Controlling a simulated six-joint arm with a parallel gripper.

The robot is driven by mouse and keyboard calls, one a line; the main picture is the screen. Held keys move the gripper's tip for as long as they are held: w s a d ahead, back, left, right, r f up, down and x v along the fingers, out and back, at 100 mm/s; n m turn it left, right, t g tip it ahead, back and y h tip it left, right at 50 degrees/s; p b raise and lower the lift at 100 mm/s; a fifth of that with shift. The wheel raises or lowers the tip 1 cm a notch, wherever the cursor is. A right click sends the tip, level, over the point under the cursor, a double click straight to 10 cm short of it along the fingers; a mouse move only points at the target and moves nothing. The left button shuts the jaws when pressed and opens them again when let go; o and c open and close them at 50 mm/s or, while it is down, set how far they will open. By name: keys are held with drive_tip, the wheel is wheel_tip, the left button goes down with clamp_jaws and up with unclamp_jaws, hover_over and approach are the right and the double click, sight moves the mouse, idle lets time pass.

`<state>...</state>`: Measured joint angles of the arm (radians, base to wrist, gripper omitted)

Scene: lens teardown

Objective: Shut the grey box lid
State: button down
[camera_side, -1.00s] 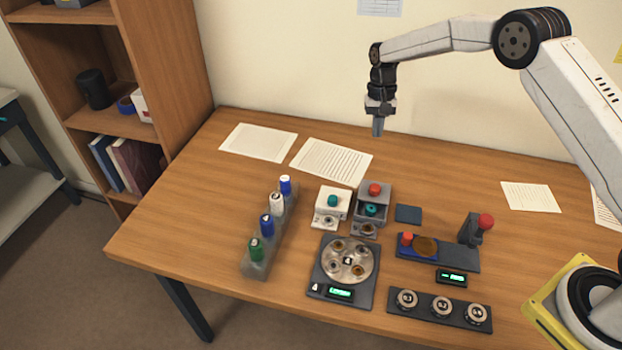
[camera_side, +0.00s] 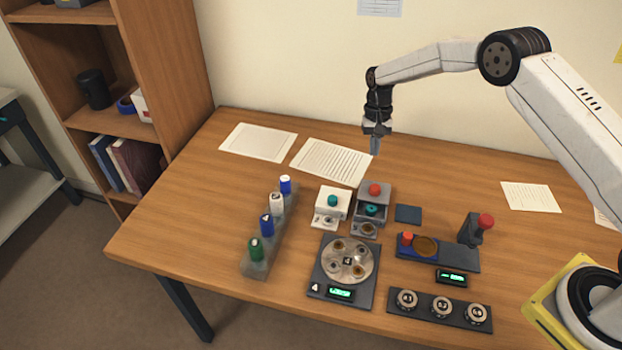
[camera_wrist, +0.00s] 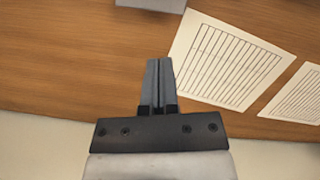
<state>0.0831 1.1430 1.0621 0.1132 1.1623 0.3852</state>
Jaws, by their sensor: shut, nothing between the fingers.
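The grey box (camera_side: 374,193) stands near the middle of the table in the side view, with a red knob (camera_side: 375,189) on top. Its front is open and shows a teal part (camera_side: 371,210) inside. A grey flap or tray (camera_side: 357,232) sticks out in front with a round brownish piece on it; I cannot tell whether this is the lid. My gripper (camera_side: 375,147) is shut and empty, pointing down in the air above and behind the box. In the wrist view my gripper (camera_wrist: 159,65) has its fingers together; a grey edge at the top may be the box.
A white box (camera_side: 332,201) with a teal knob stands just left of the grey box. Papers (camera_side: 331,162) lie behind; the left table is clear.

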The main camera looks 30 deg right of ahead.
sight(370, 201)
drive_tip(key=x, duration=0.5)
drive_tip(key=shift+s+f, duration=0.1)
drive_tip(key=shift+f, duration=0.1)
drive_tip(key=shift+s+a+r, duration=0.2)
drive_tip(key=shift+r, duration=0.05)
drive_tip(key=shift+s+a, duration=0.4)
drive_tip(key=shift+s, duration=0.3)
drive_tip(key=shift+s+a, duration=0.45)
drive_tip(key=shift+s, duration=0.3)
drive_tip(key=shift+s, duration=0.1)
drive_tip(key=shift+s+a, duration=1.95)
drive_tip(key=shift+a, duration=0.1)
drive_tip(key=shift+w, duration=0.1)
